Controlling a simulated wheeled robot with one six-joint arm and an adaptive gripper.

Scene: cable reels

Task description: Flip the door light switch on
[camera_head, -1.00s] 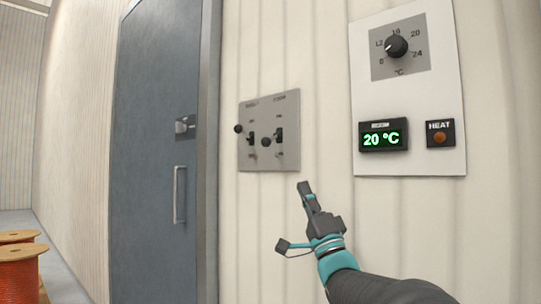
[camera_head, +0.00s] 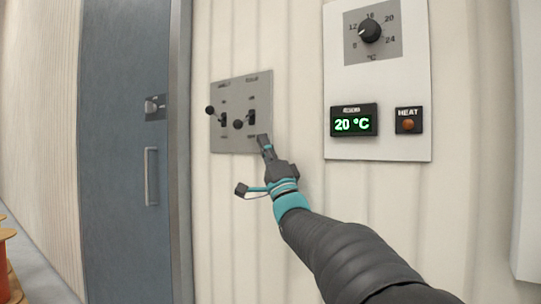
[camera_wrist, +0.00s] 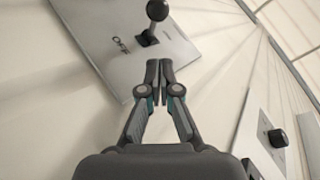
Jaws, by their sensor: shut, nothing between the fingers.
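A grey metal switch plate (camera_head: 232,143) is on the wall right of the door. It carries two black ball-ended toggles. The left toggle (camera_head: 210,110) appears tilted up and the right toggle (camera_head: 238,124) appears tilted down. Their labels are too small to read. My gripper (camera_head: 264,141) is shut and empty, its tips near the plate's lower right corner, below and right of the right toggle. In the wrist view, my gripper (camera_wrist: 159,68) points at the plate (camera_wrist: 100,45), with one toggle (camera_wrist: 157,11) just beyond the closed tips, apart from them.
A white thermostat panel (camera_head: 376,85) with a dial, a 20 °C display (camera_head: 354,121) and a HEAT button (camera_head: 409,121) is right of the plate. A blue-grey door (camera_head: 118,120) with a handle (camera_head: 151,176) is on the left. An orange reel (camera_head: 4,265) shows at the lower left edge.

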